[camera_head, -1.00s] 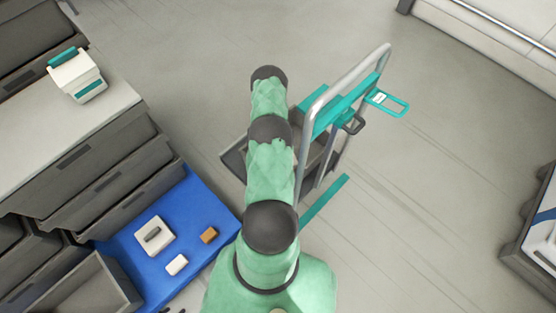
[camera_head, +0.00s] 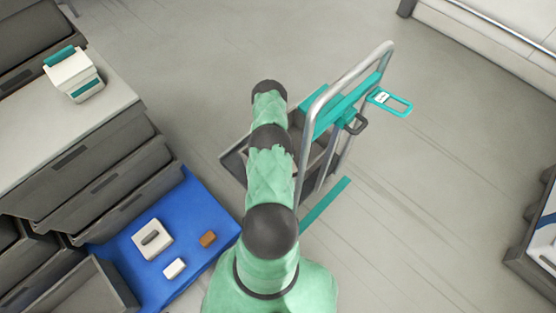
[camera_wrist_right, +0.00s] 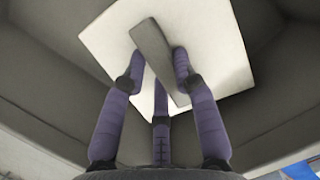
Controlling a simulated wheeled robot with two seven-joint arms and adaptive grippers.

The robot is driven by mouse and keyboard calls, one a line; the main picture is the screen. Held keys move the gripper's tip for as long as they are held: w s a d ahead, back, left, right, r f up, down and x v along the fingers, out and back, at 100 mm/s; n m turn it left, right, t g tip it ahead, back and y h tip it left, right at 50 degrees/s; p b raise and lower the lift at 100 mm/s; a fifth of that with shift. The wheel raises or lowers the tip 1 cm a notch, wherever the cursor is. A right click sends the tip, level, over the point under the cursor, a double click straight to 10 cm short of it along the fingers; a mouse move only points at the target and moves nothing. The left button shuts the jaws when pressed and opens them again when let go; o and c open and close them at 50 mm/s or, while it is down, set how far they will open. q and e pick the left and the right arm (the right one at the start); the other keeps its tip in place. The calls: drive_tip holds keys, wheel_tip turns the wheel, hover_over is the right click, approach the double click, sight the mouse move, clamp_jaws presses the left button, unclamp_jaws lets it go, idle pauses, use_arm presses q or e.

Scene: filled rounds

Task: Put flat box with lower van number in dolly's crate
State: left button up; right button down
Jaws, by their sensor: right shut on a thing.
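In the right wrist view my right gripper (camera_wrist_right: 158,68) is shut on the dark grey grip bar of a white flat box (camera_wrist_right: 225,45). The box is tilted in the picture, with grey crate walls (camera_wrist_right: 45,65) around it. I cannot tell whether it touches the crate floor. Another white flat box (camera_head: 140,246) with a grey bar lies on the blue mat (camera_head: 120,245). No van number is readable. My left gripper is out of view.
The dolly's metal handle frame (camera_head: 385,58) stands right of my arm, with a teal tag (camera_head: 400,106) hanging off it. A small white box (camera_head: 174,268) and a brown box (camera_head: 208,239) lie on the mat. Grey drawers (camera_head: 90,175) stand left.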

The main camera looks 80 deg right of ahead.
drive_tip(key=shift+f, duration=0.4)
drive_tip(key=c, duration=1)
unclamp_jaws()
drive_tip(key=shift+o, duration=0.2)
drive_tip(key=shift+r, duration=0.15)
drive_tip(key=shift+r, duration=0.35)
drive_tip(key=p+v, duration=0.5)
drive_tip(key=v, duration=0.7)
drive_tip(key=shift+r, duration=0.1)
